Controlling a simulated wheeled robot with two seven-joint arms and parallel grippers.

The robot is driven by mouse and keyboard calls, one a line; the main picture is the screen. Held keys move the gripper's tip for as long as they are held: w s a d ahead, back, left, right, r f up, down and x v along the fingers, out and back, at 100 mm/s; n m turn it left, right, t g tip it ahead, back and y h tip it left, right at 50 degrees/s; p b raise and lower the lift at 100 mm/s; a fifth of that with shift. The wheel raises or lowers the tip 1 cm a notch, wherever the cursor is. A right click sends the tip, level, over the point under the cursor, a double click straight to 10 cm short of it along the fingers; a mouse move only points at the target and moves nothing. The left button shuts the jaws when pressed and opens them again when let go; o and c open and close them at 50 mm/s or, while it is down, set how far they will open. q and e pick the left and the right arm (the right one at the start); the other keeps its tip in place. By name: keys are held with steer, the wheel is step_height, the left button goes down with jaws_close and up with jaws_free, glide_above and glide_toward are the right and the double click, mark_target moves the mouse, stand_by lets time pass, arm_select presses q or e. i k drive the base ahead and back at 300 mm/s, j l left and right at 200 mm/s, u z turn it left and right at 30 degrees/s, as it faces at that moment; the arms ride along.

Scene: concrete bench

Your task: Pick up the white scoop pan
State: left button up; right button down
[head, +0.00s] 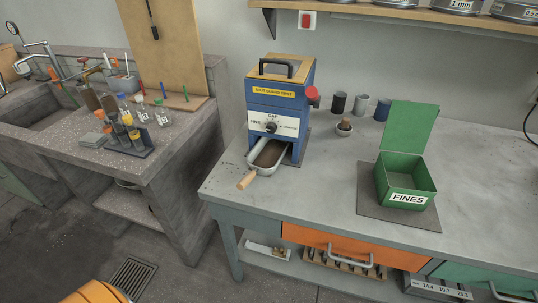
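The white scoop pan (264,171) sits in the open mouth at the foot of the blue mill (278,112). Dark ground material lies inside the pan. Its light wooden handle (246,181) points toward the front left, out over the bench near the front edge. The back of the pan is partly hidden under the mill. Neither of my grippers is in view.
A green open-lidded box (405,182) marked FINES stands on a dark mat (368,208) to the right. Several small cups (361,104) stand behind, beside a small pot with a brown top (344,126). The grey bench (310,192) is clear between mill and box.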

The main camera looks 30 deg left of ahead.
mark_target(263, 159)
steer(key=l+u, duration=0.25)
steer(key=u, duration=0.15)
steer(key=l+u, duration=0.35)
steer(key=i+j, duration=0.05)
steer(key=j, duration=0.05)
